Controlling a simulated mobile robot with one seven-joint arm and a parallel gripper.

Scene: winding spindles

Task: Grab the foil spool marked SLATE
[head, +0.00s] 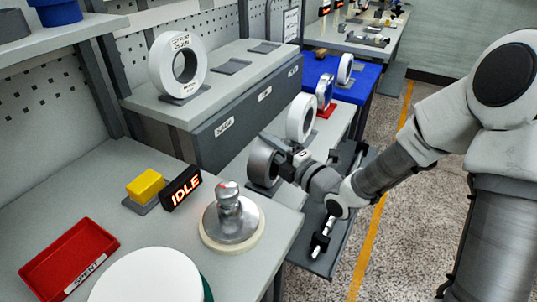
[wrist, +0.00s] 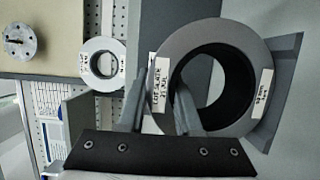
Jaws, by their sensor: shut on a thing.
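A grey foil spool (head: 260,165) is at the front end of the row of spools on the grey bench in the head view. In the wrist view the spool (wrist: 213,31) is large, with a white label that reads SLATE and a second white label on the opposite side of its ring. My gripper (head: 287,164) reaches it from the right. In the wrist view my gripper (wrist: 160,108) is shut on the spool's ring wall, with one finger at the outside and one in the bore. The spool is close to a grey plate (wrist: 287,90).
A larger white spool (head: 177,67) stands on the grey cabinet. An IDLE sign (head: 181,188), yellow block (head: 146,185), red tray (head: 68,258) and metal spindle (head: 231,218) occupy the near table.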

